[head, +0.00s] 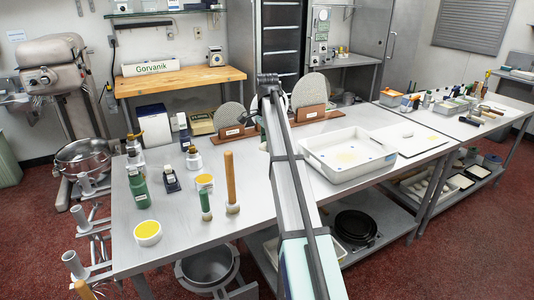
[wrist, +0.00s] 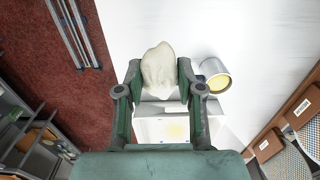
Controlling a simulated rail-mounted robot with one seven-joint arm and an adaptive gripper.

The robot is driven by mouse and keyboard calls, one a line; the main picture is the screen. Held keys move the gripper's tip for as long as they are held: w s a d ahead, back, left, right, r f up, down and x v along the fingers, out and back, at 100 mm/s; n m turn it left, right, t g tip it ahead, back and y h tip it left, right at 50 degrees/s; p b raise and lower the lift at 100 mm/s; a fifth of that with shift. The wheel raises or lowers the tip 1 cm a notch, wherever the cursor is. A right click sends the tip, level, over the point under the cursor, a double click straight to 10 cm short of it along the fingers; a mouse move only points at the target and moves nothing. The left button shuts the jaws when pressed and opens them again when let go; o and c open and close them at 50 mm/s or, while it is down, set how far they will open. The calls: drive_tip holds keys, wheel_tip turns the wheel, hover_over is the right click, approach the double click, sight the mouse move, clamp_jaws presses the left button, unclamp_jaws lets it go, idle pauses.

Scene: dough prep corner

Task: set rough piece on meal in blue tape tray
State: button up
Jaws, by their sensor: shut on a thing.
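My gripper (wrist: 160,72) is shut on a pale, lumpy dough piece (wrist: 158,68) in the wrist view. The piece sits between the two green fingers and sticks out past their tips. My gripper and the dough piece cannot be made out in the head view.
A pot with yellow contents (wrist: 214,76) is right of the piece in the wrist view. Bottles, a wooden rod (head: 231,180) and yellow-filled pots (head: 148,232) crowd the table's left. Discs in wooden stands (head: 310,112) line the back. A white board (head: 408,146) lies right of the tray.

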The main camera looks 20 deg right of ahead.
drive_tip(key=shift+r, duration=0.2)
drive_tip(key=shift+r+p, duration=1.7)
drive_tip(key=shift+r, duration=0.75)
